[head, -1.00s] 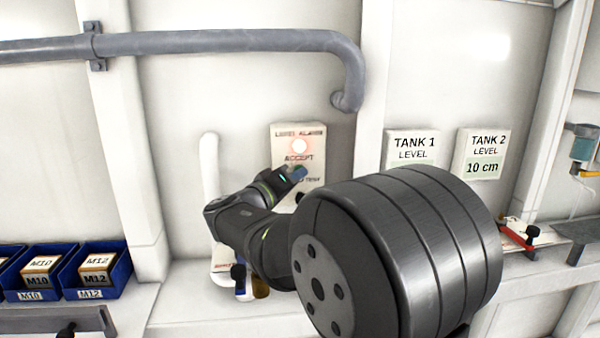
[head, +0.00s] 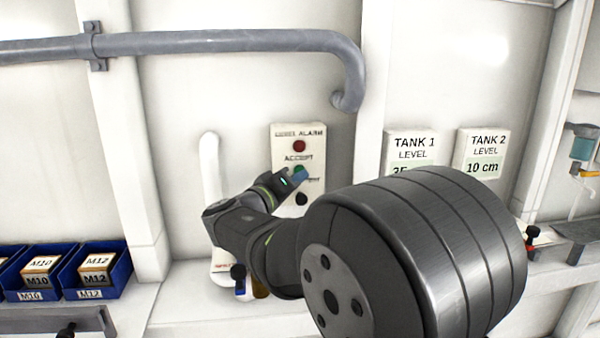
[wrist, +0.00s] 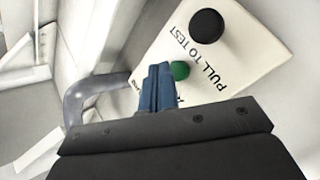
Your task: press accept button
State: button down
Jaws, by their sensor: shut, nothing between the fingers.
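The white level alarm panel (head: 316,148) is on the wall. Its red lamp (head: 299,146) at the top is dark. Below the word ACCEPT is the green accept button (head: 298,168), partly hidden by my gripper (head: 303,176). In the wrist view, the green button (wrist: 180,70) shows just right of the blue fingertips of my gripper (wrist: 159,70). My gripper is shut and empty, with its tips at the panel close by the button. I cannot tell whether they touch it. The black pull-to-test knob (wrist: 206,26) also shows, and sits below the button in the head view.
A grey pipe (head: 220,41) runs above and bends down right of the panel. A white pipe (head: 210,165) stands left of it. Tank 1 (head: 412,144) and Tank 2 (head: 484,150) level signs are to the right. Blue bins (head: 100,275) sit lower left.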

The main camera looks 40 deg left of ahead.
jog(key=shift+s+d, duration=1.75)
jog(key=shift+w+a, duration=0.1)
jog(key=s+d, duration=0.3)
dwell(0.4)
jog(key=shift+w+a, duration=0.1)
